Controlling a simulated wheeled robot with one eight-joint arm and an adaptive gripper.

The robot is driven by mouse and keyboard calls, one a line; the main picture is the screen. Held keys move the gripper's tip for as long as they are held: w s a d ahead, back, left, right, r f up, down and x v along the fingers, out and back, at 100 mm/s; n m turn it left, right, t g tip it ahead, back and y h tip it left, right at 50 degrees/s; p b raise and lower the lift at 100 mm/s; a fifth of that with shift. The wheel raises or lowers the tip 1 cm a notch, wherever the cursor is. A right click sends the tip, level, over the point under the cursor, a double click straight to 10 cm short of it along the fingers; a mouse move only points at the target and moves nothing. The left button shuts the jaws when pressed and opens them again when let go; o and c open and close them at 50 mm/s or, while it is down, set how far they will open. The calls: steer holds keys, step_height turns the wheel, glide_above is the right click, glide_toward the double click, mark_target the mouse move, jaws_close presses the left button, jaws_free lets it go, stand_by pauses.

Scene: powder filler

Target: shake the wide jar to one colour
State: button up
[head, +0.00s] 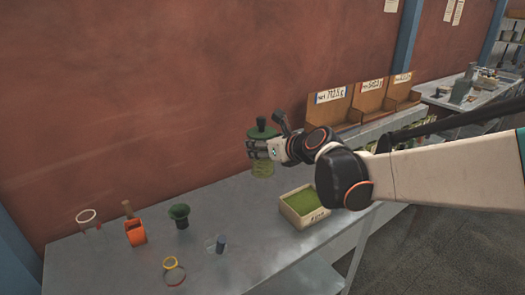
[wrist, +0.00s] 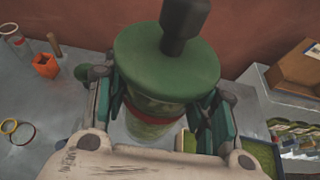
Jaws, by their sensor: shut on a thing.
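The wide jar (head: 262,168) has a green lid with a dark knob, and its clear lower body shows green contents. My gripper (head: 262,150) is shut on the jar and holds it upright above the grey table. In the wrist view the jar's green lid (wrist: 165,70) fills the middle, with my gripper's fingers (wrist: 160,108) on either side. Below the lid, mottled green shows through the jar (wrist: 150,127); a reddish band shows there too. My fingers hide part of the jar, so I cannot tell whether its contents are one colour.
A box of green powder (head: 304,207) stands on the table below right of the jar. An orange scoop (head: 135,233), a dark green funnel (head: 180,215), a small grey cylinder (head: 221,244) and rings (head: 174,271) lie left. Wooden bins (head: 368,97) stand behind right.

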steer(key=shift+a, duration=0.1)
steer(key=a, duration=0.5)
steer(key=shift+d, duration=4.8)
steer(key=shift+a, duration=2.3)
